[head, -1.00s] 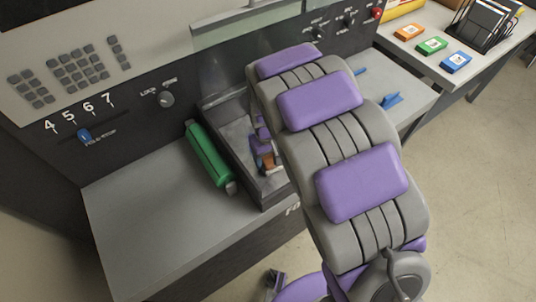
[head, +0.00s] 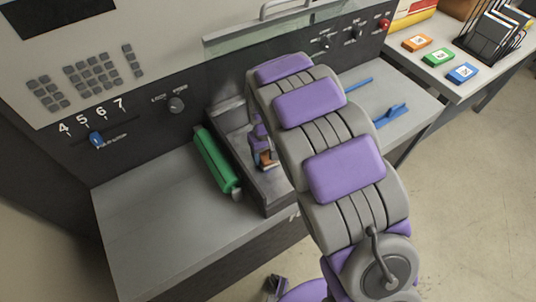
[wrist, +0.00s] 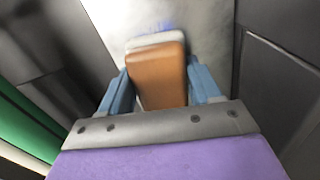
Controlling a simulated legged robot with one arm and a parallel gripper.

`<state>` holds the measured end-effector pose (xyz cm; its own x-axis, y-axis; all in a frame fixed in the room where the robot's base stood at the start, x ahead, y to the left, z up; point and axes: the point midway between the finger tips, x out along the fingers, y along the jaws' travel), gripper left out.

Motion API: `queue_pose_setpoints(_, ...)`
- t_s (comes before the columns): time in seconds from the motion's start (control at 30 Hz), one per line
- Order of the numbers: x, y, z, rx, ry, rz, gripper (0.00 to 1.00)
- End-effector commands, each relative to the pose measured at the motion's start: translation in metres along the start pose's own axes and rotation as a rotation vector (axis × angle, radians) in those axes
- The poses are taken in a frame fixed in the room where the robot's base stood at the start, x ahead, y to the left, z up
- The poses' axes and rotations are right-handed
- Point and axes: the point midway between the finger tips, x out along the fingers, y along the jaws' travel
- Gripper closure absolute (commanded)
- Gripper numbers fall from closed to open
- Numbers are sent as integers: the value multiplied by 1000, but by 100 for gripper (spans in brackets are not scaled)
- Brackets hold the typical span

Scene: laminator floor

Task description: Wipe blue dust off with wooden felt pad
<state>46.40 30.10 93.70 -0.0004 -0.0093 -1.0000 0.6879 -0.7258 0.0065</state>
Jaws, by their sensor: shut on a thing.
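My gripper (wrist: 157,88) is shut on the wooden felt pad (wrist: 158,72), a brown block with a pale felt layer at its far end. The pad also shows in the head view (head: 267,158), partly hidden by my arm. It is inside the dark-walled tray recess (head: 277,188) of the machine. A small patch of blue dust (wrist: 161,27) shows on the pale tray floor just beyond the felt end in the wrist view. I cannot tell whether the felt touches the floor.
A green roller (head: 216,162) lies along the tray's left wall. Blue tools (head: 391,115) lie on the grey shelf to the right. A side table holds orange, green and blue boxes (head: 462,73). The grey ledge (head: 165,215) at left is clear.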

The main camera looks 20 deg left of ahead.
Motion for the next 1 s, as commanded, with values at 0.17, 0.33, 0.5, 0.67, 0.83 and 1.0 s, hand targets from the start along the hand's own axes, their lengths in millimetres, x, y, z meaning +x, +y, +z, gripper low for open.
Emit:
queue_pose_setpoints(0.17,1,-2,-15,0,0,-1,61)
queue_pose_setpoints(0.33,2,-2,-22,0,0,0,61)
queue_pose_setpoints(0.5,1,-3,-30,-1,2,1,61)
queue_pose_setpoints(0.67,1,-5,-42,-2,1,1,61)
queue_pose_setpoints(0.83,-1,-6,-54,-1,0,1,61)
queue_pose_setpoints(1.0,-1,-6,-58,0,2,1,61)
